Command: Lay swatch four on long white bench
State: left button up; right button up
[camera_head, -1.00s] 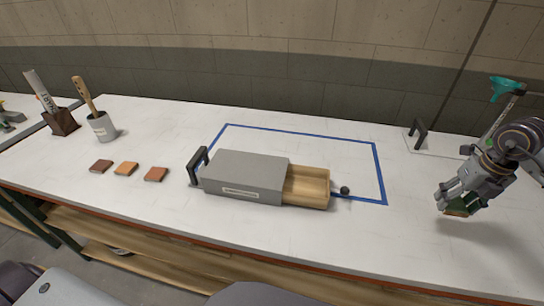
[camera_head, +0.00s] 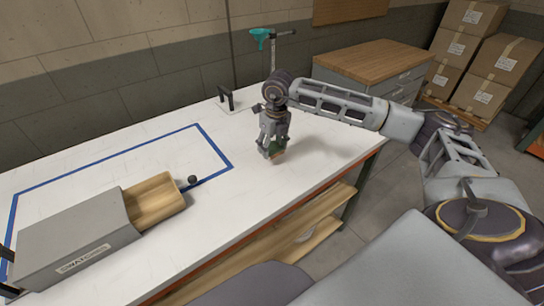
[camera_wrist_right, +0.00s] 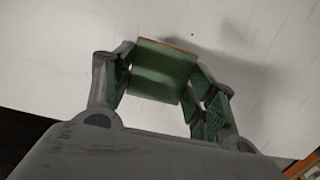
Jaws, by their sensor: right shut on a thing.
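A thin square green swatch (camera_wrist_right: 163,70) with a light brown edge is between the two fingers of my right gripper (camera_wrist_right: 160,85). No number shows on it, so I cannot tell that it is swatch four. In the head view my right gripper (camera_head: 272,148) points down over the right part of the long white bench (camera_head: 225,205), with the swatch (camera_head: 278,156) low at its fingertips. A shadow lies beside the swatch in the wrist view; I cannot tell whether it touches the bench. My left gripper is out of view.
A grey box (camera_head: 75,240) with an open wooden drawer (camera_head: 153,200) stands at left, partly inside a blue tape outline (camera_head: 105,158). A black handle (camera_head: 226,97) and a teal funnel on a stand (camera_head: 262,36) are behind my gripper. Bare bench surrounds the gripper.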

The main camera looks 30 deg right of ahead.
aim_at(272, 163)
jog(key=shift+f, duration=0.1)
jog(key=shift+f, duration=2.45)
jog(key=shift+f, duration=0.1)
jog(key=o, duration=0.9)
jog(key=r, duration=0.4)
jog(key=s+r, duration=0.1)
jog(key=r, duration=0.7)
jog(key=shift+s+r, duration=0.1)
jog(key=shift+s, duration=0.1)
